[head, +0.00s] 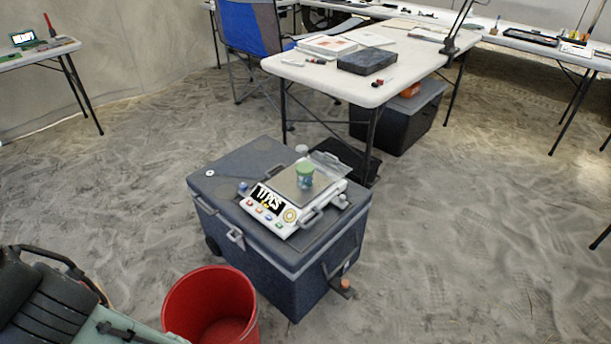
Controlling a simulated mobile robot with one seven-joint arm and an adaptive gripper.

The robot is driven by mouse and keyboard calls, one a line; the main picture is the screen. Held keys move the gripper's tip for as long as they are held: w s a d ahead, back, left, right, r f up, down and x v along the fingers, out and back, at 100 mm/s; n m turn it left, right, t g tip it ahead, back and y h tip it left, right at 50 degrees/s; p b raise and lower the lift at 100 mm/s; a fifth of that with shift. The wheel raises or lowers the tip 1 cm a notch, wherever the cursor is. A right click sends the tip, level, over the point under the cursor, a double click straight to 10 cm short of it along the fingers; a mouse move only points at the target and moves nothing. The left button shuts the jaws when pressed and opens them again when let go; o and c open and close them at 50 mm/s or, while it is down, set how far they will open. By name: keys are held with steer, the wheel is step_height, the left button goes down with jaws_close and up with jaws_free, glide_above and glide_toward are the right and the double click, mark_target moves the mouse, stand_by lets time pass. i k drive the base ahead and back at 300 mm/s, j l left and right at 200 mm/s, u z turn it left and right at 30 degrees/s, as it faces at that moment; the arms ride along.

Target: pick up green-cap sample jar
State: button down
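The green-cap sample jar (306,181) stands upright on the metal plate of a white weighing scale (250,213). The jar has a green lid and a bluish body. The scale sits on top of a dark grey wheeled cooler box (225,172), and its display is lit. My gripper is not visible in the head view, so its place relative to the jar and its state are not shown.
A red bucket (188,299) stands in front of the cooler. A white table (300,71) with a dark case (367,61) stands behind it, near a blue folding chair (250,28). Sandy floor (470,240) is clear to the right. A dark ribbed object fills the lower left corner.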

mark_target(304, 182)
steer(key=i+l, duration=0.15)
steer(key=l, duration=0.25)
steer(key=i+l, duration=0.15)
steer(key=l, duration=0.25)
steer(key=i+l, duration=0.2)
steer(key=l, duration=0.25)
steer(key=i+l, duration=0.15)
steer(key=l, duration=0.25)
steer(key=i+l, duration=0.15)
steer(key=l, duration=0.25)
steer(key=i+l, duration=0.15)
steer(key=l, duration=0.25)
steer(key=i+l, duration=0.15)
steer(key=l, duration=0.3)
steer(key=i+l+u, duration=0.1)
steer(key=l, duration=0.3)
steer(key=u, duration=0.45)
steer(key=l+u, duration=0.15)
steer(key=u, duration=0.25)
steer(key=i+l+u, duration=0.1)
steer(key=u, duration=0.55)
steer(key=i, duration=0.4)
